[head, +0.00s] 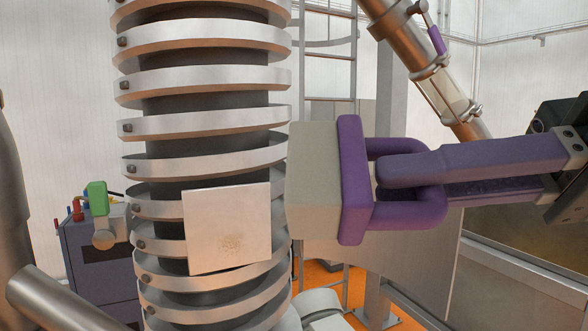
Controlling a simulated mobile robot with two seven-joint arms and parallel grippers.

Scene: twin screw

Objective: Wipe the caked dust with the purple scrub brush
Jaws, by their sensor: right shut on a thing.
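The purple scrub brush (350,180) is at the centre right, with its pale block of bristles facing left. My right gripper (400,178) comes in from the right and is shut on the brush's purple loop handle. The caked dust (231,244) is a small brownish speckled patch on the lower middle of a pale square plate (215,212). The plate sits on the front of the screw. The bristle face is just right of the plate and higher than the dust patch; I cannot tell whether it touches the screw. My left gripper is not in view.
The tall screw (208,83) with wide metal flights fills the left centre. A purple-grey cabinet (95,270) with a green part on top stands behind at left. A slanted pipe (410,45) runs at upper right, with a ladder (330,60) behind.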

